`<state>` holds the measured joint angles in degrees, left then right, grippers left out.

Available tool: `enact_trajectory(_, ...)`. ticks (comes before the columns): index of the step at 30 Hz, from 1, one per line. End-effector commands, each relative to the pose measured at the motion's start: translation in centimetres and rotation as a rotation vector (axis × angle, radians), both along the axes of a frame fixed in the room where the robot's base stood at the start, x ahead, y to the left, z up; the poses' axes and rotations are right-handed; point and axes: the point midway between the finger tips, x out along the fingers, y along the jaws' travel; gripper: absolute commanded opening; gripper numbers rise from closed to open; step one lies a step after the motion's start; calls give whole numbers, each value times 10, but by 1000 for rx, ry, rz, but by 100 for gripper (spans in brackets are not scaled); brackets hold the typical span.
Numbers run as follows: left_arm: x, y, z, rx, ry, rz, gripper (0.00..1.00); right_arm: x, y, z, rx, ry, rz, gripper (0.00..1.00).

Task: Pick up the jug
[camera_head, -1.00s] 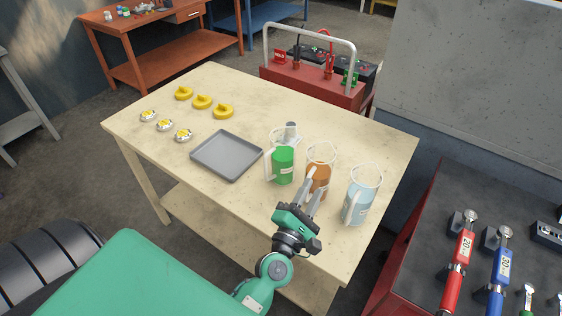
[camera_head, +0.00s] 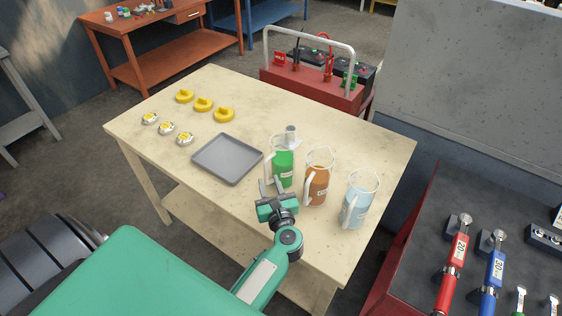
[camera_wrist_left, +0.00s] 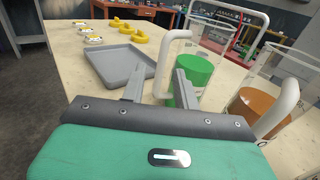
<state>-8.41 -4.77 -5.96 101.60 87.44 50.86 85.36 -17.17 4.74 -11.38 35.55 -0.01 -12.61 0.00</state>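Three clear jugs with white handles stand upright on the pale table: one with green liquid (camera_head: 282,168), one with orange (camera_head: 317,188) and one with pale blue (camera_head: 357,208). My left gripper (camera_head: 271,184) is open and empty at the near side of the green jug. In the left wrist view, the open fingers (camera_wrist_left: 160,84) point at the green jug (camera_wrist_left: 192,78), and its white handle shows between them. I cannot tell whether they touch it. The orange jug (camera_wrist_left: 262,105) is at the right there. My right gripper is not in view.
A grey tray (camera_head: 227,158) lies left of the jugs. Several yellow caps (camera_head: 203,104) and round silver-yellow parts (camera_head: 167,128) sit further left. A small grey cylinder (camera_head: 291,132) stands behind the green jug. A dark bench with torque wrenches (camera_head: 455,260) is at right.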

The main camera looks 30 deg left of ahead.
Motion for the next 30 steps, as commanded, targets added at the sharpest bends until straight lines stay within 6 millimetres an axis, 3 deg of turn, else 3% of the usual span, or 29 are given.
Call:
enact_trajectory(18,44,40,-4,3,1,-1,31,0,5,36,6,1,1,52)
enact_trajectory(27,47,44,-7,1,1,-1,31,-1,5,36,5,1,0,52)
enact_trajectory(28,47,44,-7,1,1,-1,29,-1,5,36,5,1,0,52)
enact_trajectory(30,47,44,-7,1,1,-1,15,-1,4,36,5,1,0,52)
